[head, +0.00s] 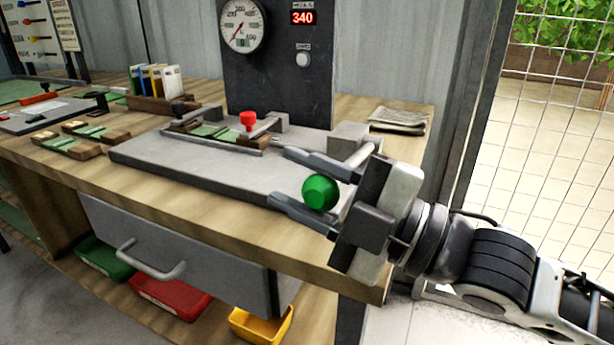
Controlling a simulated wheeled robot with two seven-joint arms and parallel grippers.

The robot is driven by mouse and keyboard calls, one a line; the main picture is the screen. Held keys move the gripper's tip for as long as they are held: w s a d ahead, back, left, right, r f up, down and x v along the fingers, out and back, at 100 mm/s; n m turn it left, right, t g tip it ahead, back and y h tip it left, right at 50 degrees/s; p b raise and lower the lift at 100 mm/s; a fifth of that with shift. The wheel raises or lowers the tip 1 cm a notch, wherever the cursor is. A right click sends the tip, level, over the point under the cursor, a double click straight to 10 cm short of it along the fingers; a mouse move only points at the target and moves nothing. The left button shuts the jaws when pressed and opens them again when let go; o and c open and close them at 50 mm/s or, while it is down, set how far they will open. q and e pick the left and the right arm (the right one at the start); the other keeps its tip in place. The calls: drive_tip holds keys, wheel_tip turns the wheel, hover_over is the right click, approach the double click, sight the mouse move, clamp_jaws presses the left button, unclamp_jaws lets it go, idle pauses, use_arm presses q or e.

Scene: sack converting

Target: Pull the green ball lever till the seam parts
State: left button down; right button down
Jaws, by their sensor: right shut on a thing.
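The green ball (320,193) of the lever sits at the right end of a grey tester bed (150,158). My right gripper (277,174) comes in from the right, shut on the ball, with one finger on either side of it. The lever's arm is mostly hidden behind the gripper. A green fabric strip (215,132) lies in the tester's clamps at the back of the bed, near a red knob (248,119). Whether its seam is whole is too small to tell. My left gripper is out of view.
A dial gauge (242,25) and red display (303,17) reading 340 stand on a dark panel behind. Folded papers (399,121) lie at the back right. Sample blocks (85,132) are at the left. A grey drawer (180,250) hangs below; a wire fence (545,110) stands at right.

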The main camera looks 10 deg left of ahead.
drive_tip(key=shift+s+f, duration=0.1)
drive_tip(key=shift+f, duration=0.2)
drive_tip(key=c, duration=0.9)
unclamp_jaws()
drive_tip(key=shift+c, duration=0.2)
drive_tip(key=shift+d+r, duration=0.1)
drive_tip(key=v, duration=1.5)
drive_tip(key=shift+d, duration=0.4)
